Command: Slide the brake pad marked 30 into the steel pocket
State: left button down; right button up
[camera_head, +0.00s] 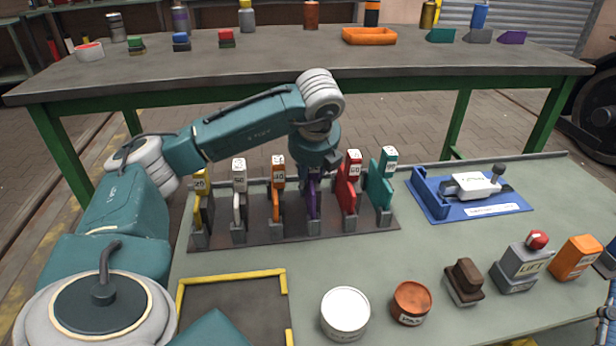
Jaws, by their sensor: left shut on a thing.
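My left gripper (314,172) reaches down over the dark rack (270,230) and is shut on the purple pad (314,207), which stands in the row; the fingers are largely hidden by the wrist. To its left stand a yellow pad (203,207), a white pad (239,193) and an orange pad (278,193). To its right stand a red pad (349,190) and a teal pad (382,182). The small labels are hard to read, so I cannot tell surely which is marked 30. Each pad stands in a small grey steel holder. My right gripper is not in view.
A blue fixture (430,199) with a white clamp (472,186) lies right of the rack. A white round tin (345,311), an orange tin (411,302), a brown block (464,281) and a LIFT box (519,265) line the front. A yellow-edged dark mat (232,303) lies front left.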

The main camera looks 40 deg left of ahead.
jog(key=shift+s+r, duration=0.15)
pick_arm(q)
jog(key=shift+f, duration=0.3)
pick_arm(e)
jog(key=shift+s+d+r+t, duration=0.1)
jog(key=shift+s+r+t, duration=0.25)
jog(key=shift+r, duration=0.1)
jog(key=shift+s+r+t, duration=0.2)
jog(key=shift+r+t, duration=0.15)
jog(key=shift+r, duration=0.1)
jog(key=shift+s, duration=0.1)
pick_arm(q)
jog(key=shift+f+b, duration=0.1)
jog(key=shift+b, duration=0.2)
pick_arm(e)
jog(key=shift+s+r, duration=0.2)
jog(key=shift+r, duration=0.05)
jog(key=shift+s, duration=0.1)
pick_arm(q)
jog(key=shift+f, duration=0.2)
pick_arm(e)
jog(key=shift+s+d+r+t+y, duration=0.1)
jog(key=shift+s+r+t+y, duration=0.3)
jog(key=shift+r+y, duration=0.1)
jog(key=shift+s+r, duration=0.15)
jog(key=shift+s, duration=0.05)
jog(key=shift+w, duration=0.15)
